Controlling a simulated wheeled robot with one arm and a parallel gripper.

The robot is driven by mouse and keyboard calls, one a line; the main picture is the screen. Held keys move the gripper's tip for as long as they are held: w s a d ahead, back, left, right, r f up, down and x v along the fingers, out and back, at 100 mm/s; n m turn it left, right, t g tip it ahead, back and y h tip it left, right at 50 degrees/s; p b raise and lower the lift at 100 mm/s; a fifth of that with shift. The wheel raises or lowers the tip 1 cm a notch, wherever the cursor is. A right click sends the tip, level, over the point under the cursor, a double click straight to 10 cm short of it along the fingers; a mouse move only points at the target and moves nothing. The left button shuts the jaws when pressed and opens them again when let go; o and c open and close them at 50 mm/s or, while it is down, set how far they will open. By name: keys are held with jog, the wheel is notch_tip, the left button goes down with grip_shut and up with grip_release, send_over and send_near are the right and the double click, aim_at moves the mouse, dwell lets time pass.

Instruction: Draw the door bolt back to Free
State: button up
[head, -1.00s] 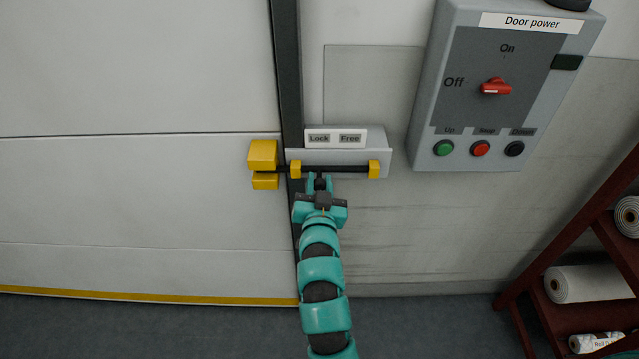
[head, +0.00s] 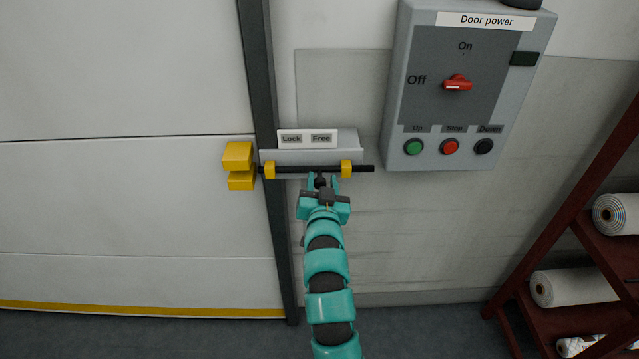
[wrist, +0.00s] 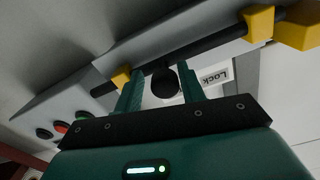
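The door bolt is a black rod (head: 308,169) running through two yellow brackets on a grey plate on the wall, under Lock and Free labels. Its right end sticks out past the right bracket (head: 347,169). Its left end is close to the yellow keeper (head: 238,156) on the door; I cannot tell whether any of it is still inside. My gripper (head: 320,181) is at the rod, below the Free label (head: 321,138). In the wrist view its fingers stand apart either side of the round black knob (wrist: 164,82), which sits close to the right finger, with a gap at the left one.
A grey Door power box (head: 456,90) is up and right of the bolt, its red switch (head: 458,83) and several buttons facing out. A dark red rack (head: 590,260) with white rolls stands at the right. The wall below the bolt is clear.

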jog(key=shift+o, duration=0.5)
jog(key=shift+d, duration=0.1)
jog(key=shift+s, duration=0.2)
jog(key=s+p, duration=0.6)
jog(key=s, duration=1.1)
